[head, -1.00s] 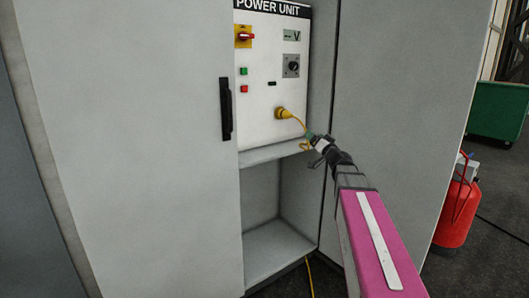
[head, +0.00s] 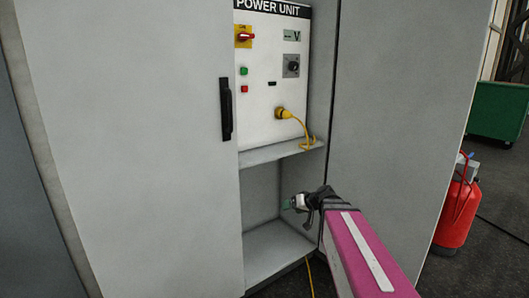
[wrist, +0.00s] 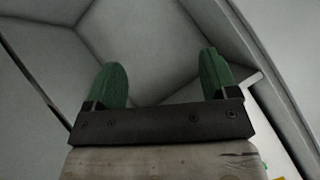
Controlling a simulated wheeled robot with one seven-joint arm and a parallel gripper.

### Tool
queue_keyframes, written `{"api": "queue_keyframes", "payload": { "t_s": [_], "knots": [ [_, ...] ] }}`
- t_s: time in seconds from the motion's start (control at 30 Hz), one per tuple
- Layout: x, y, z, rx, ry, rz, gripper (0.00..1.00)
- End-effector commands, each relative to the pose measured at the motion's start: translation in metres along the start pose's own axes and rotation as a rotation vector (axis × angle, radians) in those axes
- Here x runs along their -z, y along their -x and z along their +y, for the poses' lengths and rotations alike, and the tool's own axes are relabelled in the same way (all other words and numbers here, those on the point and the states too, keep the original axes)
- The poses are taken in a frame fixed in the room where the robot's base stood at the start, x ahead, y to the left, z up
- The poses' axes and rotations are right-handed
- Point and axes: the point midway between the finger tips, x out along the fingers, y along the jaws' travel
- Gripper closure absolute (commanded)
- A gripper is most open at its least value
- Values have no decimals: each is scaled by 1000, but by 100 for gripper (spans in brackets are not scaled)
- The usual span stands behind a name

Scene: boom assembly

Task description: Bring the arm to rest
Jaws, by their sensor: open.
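My arm (head: 365,255) is pink with a white strip and reaches in from the lower right in the head view. My gripper (head: 288,203) is in front of the lower compartment of the power unit cabinet, below the shelf. In the wrist view my gripper (wrist: 165,85) shows two green fingertips set wide apart with nothing between them. The grey inner walls of the compartment show beyond them.
The power unit panel (head: 270,70) has a yellow plug (head: 283,113) in it, its cable hanging over the shelf (head: 280,154). The cabinet door (head: 130,150) with a black handle is at left. A red extinguisher (head: 457,210) and green bin (head: 498,110) stand at right.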

Motion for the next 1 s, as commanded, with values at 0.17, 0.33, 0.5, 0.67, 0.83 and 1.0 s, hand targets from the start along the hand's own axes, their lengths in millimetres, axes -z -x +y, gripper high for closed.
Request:
{"api": "queue_keyframes", "payload": {
  "t_s": [0.17,0.33,0.5,0.67,0.83,1.0],
  "knots": [
    [-89,-4,16,-177,-92,-282,20],
    [-157,10,36,-399,-174,-498,20],
    [-197,29,51,-590,-223,-616,20],
    [-209,38,58,-676,-239,-654,20],
    [-210,39,59,-687,-242,-657,20],
    [-210,39,59,-685,-241,-657,20]
  ]
}}
